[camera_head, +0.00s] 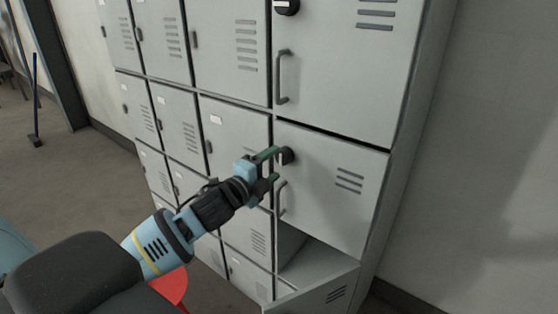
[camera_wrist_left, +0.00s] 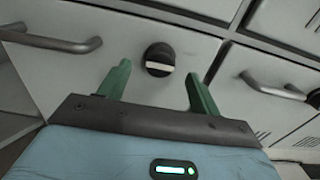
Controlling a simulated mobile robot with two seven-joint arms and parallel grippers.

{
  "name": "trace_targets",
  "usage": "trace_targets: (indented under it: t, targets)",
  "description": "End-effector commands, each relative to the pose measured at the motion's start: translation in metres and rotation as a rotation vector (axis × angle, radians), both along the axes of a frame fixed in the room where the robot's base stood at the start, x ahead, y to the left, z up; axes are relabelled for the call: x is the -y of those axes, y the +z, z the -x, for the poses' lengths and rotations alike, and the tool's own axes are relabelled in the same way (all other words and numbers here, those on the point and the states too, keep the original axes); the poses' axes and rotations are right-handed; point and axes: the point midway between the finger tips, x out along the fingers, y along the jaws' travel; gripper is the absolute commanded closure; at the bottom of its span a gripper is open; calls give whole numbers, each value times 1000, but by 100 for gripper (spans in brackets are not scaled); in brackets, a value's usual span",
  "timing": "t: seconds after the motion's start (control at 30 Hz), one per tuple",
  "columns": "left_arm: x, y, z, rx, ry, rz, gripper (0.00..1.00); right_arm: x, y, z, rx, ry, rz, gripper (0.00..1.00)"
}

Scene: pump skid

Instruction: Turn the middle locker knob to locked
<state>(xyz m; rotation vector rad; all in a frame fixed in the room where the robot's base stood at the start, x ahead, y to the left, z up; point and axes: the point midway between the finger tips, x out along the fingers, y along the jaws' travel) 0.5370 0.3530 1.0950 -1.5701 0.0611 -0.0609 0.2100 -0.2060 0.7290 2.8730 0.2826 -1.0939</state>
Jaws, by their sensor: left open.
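The middle locker knob (camera_head: 287,156) is a small round black knob on the grey middle locker door (camera_head: 330,195), above that door's bar handle (camera_head: 282,199). In the left wrist view the knob (camera_wrist_left: 159,59) has a pale bar across its face, lying nearly level in that picture. My left gripper (camera_head: 275,164) is open, with green fingers pointing at the door. In the left wrist view its fingertips (camera_wrist_left: 155,77) stand apart on either side of the knob, a little short of it, and do not appear to touch it. My right gripper is not in view.
The upper locker has its own black knob (camera_head: 287,6) and bar handle (camera_head: 282,77). Below the middle door, a lower compartment (camera_head: 310,262) stands open. A red object (camera_head: 172,286) shows beneath my left arm. Plain wall (camera_head: 480,180) lies to the right.

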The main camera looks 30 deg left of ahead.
Motion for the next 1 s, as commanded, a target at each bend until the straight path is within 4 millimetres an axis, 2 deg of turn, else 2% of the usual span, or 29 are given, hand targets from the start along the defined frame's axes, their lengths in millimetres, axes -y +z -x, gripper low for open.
trace_targets:
  t: [0.1,0.3,0.7,1.0]
  targets:
    - [1,2,-15,3,1,1,36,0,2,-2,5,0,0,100]
    - [2,2,-32,2,0,1,36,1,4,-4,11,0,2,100]
    - [3,0,-36,-1,-1,0,38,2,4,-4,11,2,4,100]
    - [3,0,-36,0,0,0,77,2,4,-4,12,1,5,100]
